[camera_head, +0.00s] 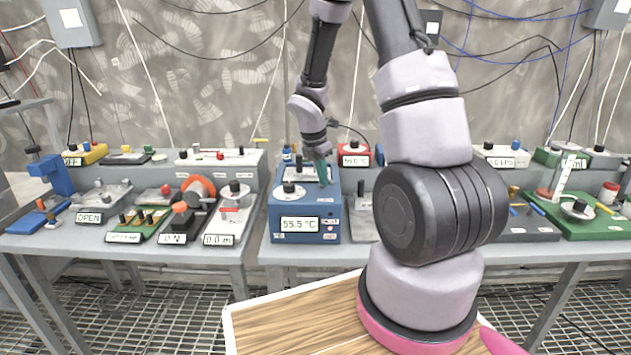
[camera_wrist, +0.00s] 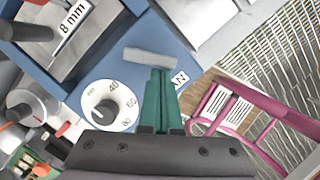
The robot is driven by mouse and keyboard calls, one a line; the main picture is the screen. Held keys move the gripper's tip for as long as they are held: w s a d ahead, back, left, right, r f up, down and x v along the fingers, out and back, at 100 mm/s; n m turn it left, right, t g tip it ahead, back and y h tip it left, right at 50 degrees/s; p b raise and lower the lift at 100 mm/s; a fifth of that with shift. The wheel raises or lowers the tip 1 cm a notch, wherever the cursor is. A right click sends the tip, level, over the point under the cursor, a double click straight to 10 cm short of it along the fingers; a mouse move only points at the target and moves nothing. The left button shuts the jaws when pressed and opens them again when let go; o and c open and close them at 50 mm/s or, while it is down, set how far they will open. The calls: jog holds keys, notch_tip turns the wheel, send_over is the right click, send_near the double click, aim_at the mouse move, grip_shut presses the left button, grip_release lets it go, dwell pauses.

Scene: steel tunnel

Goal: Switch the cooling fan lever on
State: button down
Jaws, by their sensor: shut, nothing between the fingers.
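A blue device box (camera_head: 276,226) with a 55.5 °C display (camera_head: 299,224) stands on the front edge of the middle bench. A white dial with a dark knob is on its top, and the dial (camera_wrist: 104,107) also shows in the wrist view. A light grey bar (camera_wrist: 150,57), which looks like the fan lever, lies over the blue top beside a partly hidden label (camera_wrist: 180,78) ending in "AN". My gripper (camera_head: 323,180) is over the right side of the box. Its green fingers (camera_wrist: 160,73) are shut and empty, with tips at or very near the bar; contact is unclear.
A red-cased display (camera_head: 355,154) stands behind the box to the right. A wooden tray top (camera_head: 270,325) lies in front.

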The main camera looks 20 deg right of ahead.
jog(key=n, duration=0.1)
jog(key=d+n, duration=0.1)
jog(key=n, duration=0.1)
jog(key=shift+s+d+n+t, duration=0.15)
jog(key=shift+d+n+t, duration=0.15)
jog(key=shift+t, duration=0.1)
jog(key=n, duration=0.1)
jog(key=d+n, duration=0.1)
jog(key=n+y, duration=0.1)
jog(key=n, duration=0.1)
jog(key=shift+d+t, duration=0.25)
jog(key=shift+t, duration=0.05)
jog(key=shift+w, duration=0.25)
jog(key=shift+w+a, duration=0.45)
jog(key=shift+w, duration=0.2)
